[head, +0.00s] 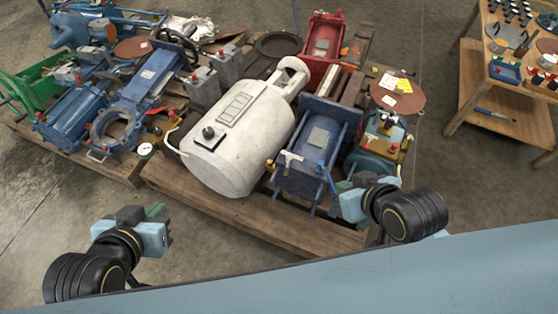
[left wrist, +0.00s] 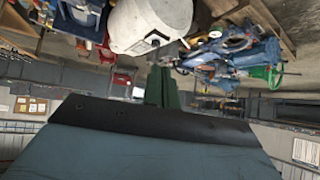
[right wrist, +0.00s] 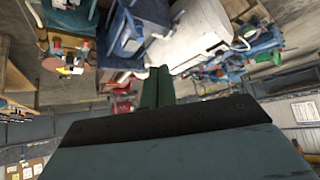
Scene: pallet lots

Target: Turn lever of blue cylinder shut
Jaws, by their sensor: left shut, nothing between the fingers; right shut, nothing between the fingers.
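A blue cylinder (head: 309,160) lies on the wooden pallet, right of a large white tank. The blue cylinder also shows upside down in the right wrist view (right wrist: 126,30). My right gripper (head: 343,186) is shut and empty, close to the cylinder's near right side; contact cannot be told. My left gripper (head: 158,211) is shut and empty, in front of the pallet, away from the cylinder.
The white tank (head: 240,140) stands between my left gripper and the cylinder. A teal machine with a round brown plate (head: 398,94) is close on the right. Other blue valves (head: 150,75) crowd the left pallet. A wooden bench (head: 480,110) stands far right. Floor in front is clear.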

